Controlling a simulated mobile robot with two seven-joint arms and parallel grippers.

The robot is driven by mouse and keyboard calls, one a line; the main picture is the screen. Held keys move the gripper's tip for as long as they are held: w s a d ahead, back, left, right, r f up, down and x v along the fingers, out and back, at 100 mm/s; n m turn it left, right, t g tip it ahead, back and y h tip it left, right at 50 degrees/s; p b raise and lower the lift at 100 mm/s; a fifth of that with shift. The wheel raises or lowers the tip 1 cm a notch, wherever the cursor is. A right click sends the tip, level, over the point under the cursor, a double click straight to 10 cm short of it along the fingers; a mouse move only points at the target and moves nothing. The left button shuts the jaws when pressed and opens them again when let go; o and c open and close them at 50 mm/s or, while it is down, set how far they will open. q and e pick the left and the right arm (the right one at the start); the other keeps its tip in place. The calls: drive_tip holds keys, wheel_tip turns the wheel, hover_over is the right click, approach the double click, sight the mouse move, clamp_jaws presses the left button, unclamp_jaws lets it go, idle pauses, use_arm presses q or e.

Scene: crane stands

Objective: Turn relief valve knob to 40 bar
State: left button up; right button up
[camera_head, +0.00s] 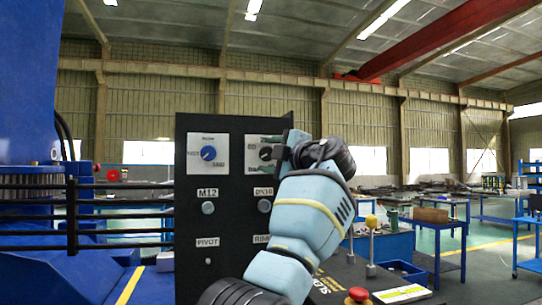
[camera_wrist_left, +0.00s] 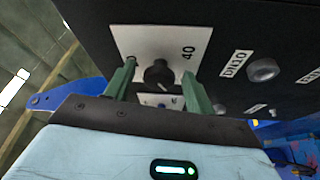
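The relief valve knob is a black round knob (camera_wrist_left: 158,73) on a white plate marked 40 (camera_wrist_left: 188,52), in the left wrist view. In the head view the dark knob (camera_head: 265,153) is on the upper right of the black panel (camera_head: 233,211), partly covered by my left gripper. My left gripper (camera_wrist_left: 159,69) is open, with one green finger on each side of the knob. Small gaps seem to show between fingers and knob. In the head view my left gripper (camera_head: 272,153) reaches the panel from the right. My right gripper is not in view.
A second dial with a blue knob (camera_head: 208,153) is to the left on the panel. Grey buttons (camera_head: 208,208) sit below. Black railings (camera_head: 72,215) are at the left.

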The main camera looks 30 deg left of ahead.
use_arm(q)
drive_tip(key=b+v, duration=0.1)
drive_tip(key=v, duration=0.6)
drive_tip(key=shift+d, duration=0.4)
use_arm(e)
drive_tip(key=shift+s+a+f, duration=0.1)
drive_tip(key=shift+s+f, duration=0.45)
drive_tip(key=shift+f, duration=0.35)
use_arm(q)
drive_tip(key=shift+s, duration=0.1)
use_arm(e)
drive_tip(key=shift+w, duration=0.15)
use_arm(q)
drive_tip(key=shift+f, duration=0.1)
